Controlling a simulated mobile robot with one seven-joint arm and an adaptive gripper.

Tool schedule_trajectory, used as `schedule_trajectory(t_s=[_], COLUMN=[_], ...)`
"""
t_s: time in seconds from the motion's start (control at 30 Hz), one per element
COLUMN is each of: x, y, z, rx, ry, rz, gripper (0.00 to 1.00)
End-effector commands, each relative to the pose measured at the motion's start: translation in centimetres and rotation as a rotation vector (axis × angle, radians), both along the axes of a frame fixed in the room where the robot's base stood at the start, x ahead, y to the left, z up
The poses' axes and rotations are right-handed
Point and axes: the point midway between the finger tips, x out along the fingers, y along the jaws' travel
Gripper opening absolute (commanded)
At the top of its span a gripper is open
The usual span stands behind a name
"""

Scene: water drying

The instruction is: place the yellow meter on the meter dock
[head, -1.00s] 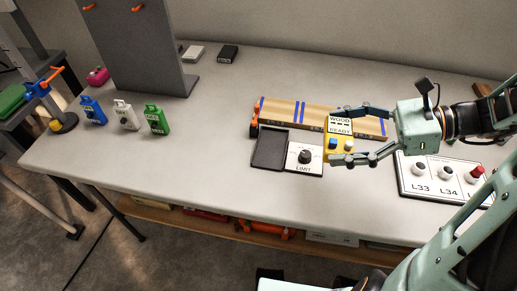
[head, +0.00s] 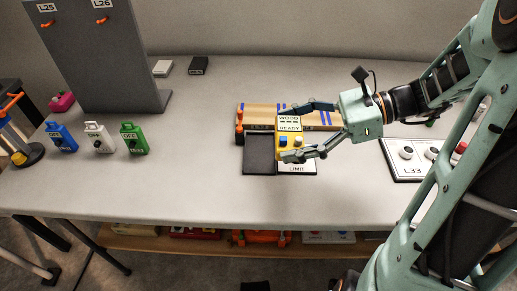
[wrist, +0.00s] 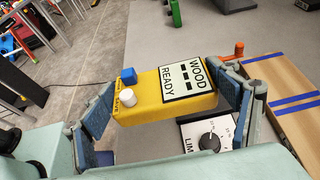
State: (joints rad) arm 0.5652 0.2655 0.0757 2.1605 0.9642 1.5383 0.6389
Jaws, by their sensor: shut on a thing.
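The yellow meter (head: 289,126), labelled WOOD READY, is held by my gripper (head: 283,134), with one finger on each side. It also shows in the wrist view (wrist: 150,108), with its blue and white knobs. The likely meter dock is a dark, shallow, empty tray (head: 259,160) on the table. A white LIMIT panel (head: 297,169) with a dial adjoins its right side. In the head view the meter overlaps the panel and hides its dial; the wrist view shows the dial (wrist: 210,141) below and beside the meter. The meter appears raised; its exact height is unclear.
A wooden board (head: 262,112) with blue stripes lies behind the tray. A panel labelled L33 (head: 408,172) is at right. The table front is clear.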

Motion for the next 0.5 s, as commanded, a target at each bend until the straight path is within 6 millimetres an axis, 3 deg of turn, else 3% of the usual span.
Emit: schedule_trajectory(t_s=[0.2,0.33,0.5], x=[3.9,5.4,6.4], y=[3.4,4.6,5.4], z=[-3.4,-5.6,-6.9], rx=[0.002,0.002,0.001], ry=[0.002,0.001,-0.001], rz=[0.003,0.002,0.001], gripper=[0.49,0.49,0.49])
